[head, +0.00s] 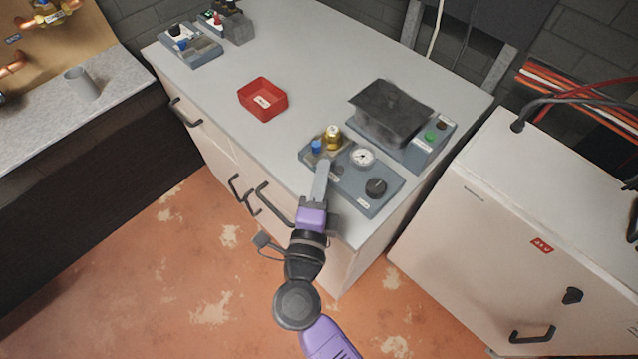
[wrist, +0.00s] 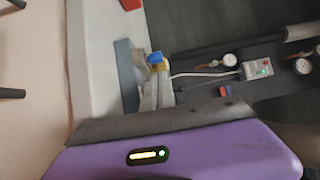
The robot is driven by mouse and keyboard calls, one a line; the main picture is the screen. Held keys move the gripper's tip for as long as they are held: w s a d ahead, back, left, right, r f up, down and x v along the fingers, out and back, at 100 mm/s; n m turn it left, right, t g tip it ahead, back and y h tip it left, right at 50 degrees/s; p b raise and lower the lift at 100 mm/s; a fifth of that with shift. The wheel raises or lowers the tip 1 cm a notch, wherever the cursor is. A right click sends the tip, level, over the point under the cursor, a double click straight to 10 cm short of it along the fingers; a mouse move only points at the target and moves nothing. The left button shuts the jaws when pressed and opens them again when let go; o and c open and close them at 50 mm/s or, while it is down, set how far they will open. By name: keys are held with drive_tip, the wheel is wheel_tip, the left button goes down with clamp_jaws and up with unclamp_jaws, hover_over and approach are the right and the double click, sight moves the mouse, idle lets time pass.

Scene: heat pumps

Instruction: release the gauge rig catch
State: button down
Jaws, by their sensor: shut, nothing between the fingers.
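The gauge rig (head: 382,200) is a blue-grey panel on the near right part of the white cabinet top. It bears a blue part (head: 316,146), a brass fitting (head: 333,137), a round white gauge (head: 362,157) and a black knob (head: 376,187). I cannot tell which part is the catch. My gripper (head: 322,165) is shut and empty, its fingers reaching over the rig's near left side, close to the blue part. In the wrist view the blue part (wrist: 155,58) shows just beyond the fingertips (wrist: 158,75); I cannot tell whether they touch.
A dark-lidded box (head: 390,110) stands behind the rig, beside a green button. A red tray (head: 263,99) lies to the left, with clear cabinet top around it. Small devices (head: 190,45) sit at the back left. A white cabinet (head: 530,230) stands to the right.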

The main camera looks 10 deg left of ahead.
sight(329, 139)
drive_tip(key=shift+w+d, duration=0.15)
drive_tip(key=shift+w, duration=2.15)
